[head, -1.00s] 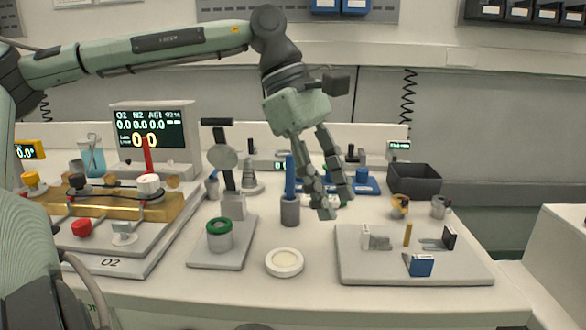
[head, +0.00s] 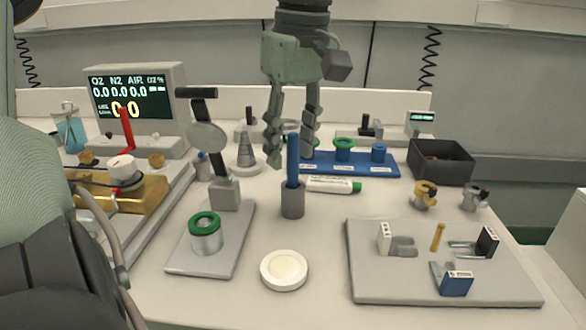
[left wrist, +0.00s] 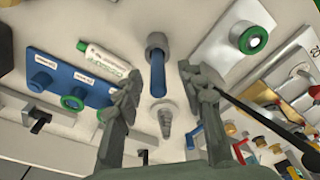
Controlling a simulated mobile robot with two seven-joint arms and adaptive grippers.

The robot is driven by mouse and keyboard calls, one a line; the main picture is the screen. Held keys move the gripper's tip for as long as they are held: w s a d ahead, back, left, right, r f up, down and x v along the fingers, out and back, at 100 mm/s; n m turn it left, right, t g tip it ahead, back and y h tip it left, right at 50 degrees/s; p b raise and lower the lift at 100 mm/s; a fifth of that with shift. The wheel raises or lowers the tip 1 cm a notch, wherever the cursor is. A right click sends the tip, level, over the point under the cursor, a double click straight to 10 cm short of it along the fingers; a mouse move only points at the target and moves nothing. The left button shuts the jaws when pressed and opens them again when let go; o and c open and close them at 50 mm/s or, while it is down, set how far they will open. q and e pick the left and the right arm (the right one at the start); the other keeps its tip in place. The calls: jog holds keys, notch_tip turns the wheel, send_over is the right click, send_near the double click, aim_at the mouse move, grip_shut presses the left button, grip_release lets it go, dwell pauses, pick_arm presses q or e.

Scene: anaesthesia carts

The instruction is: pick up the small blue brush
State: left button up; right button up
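The small blue brush (head: 293,158) stands upright in a grey cup (head: 292,200) in the middle of the table, with its blue handle sticking up. My left gripper (head: 290,157) points down at the brush and is open, with one finger on each side of the handle in the picture. In the left wrist view the handle (left wrist: 158,82) lies between the two spread fingers (left wrist: 160,72), with gaps on both sides. No contact with it shows. The brush's lower end is hidden in the cup. My right gripper is not in view.
A white tube with a green cap (head: 330,186) lies just right of the cup. A blue tray (head: 375,168) is behind it. A stand with a round disc (head: 207,137) rises at left. A white dish (head: 284,270) and a grey plate (head: 400,289) are in front.

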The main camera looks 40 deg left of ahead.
aim_at(293, 174)
pick_arm(q)
notch_tip(293, 174, down, 2)
jog(key=shift+a+f, duration=0.1)
jog(key=shift+f, duration=0.3)
jog(key=shift+w, duration=0.1)
grip_shut()
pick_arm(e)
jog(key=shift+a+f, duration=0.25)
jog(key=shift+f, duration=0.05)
pick_arm(q)
jog(key=shift+r, duration=0.1)
